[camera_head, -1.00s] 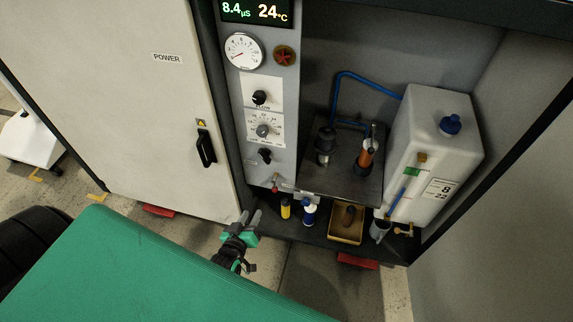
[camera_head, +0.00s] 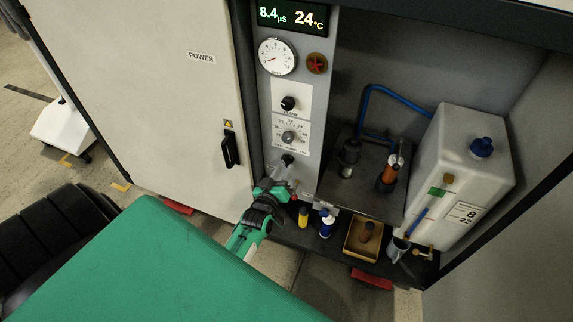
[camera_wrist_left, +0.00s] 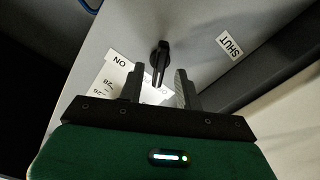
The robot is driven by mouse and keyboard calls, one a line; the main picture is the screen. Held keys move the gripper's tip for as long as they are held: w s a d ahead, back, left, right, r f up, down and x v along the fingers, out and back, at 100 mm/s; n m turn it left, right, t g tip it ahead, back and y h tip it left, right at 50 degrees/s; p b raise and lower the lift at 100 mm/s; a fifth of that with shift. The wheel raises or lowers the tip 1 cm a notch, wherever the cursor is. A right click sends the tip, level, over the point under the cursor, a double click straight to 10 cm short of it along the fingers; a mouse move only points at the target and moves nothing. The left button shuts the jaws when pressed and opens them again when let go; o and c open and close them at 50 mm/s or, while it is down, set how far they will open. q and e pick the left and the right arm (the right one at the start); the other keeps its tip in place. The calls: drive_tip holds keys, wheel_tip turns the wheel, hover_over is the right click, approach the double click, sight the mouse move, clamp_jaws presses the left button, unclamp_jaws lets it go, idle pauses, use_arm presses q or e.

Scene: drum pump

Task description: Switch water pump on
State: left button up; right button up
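The grey control panel (camera_head: 297,100) stands in the cabinet. Its lowest black rotary switch (camera_head: 288,159) shows just above my left gripper (camera_head: 284,180) in the head view. In the left wrist view the black switch (camera_wrist_left: 160,56) has a narrow handle, lies ahead between the fingertips and appears free of them. My left gripper (camera_wrist_left: 158,76) is open, with one finger on each side of the switch's line. A white label (camera_wrist_left: 119,68) reading "ON" is to the left of the switch. My right gripper is not in view.
Above are a dial knob (camera_head: 289,137), a flow knob (camera_head: 289,103) and a round gauge (camera_head: 277,56). Small bottles (camera_head: 326,226) and a yellow tray (camera_head: 351,249) stand close right of my gripper.

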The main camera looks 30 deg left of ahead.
sight(286, 166)
use_arm(q)
drive_tip(key=shift+x, duration=1.7)
drive_tip(key=c, duration=0.7)
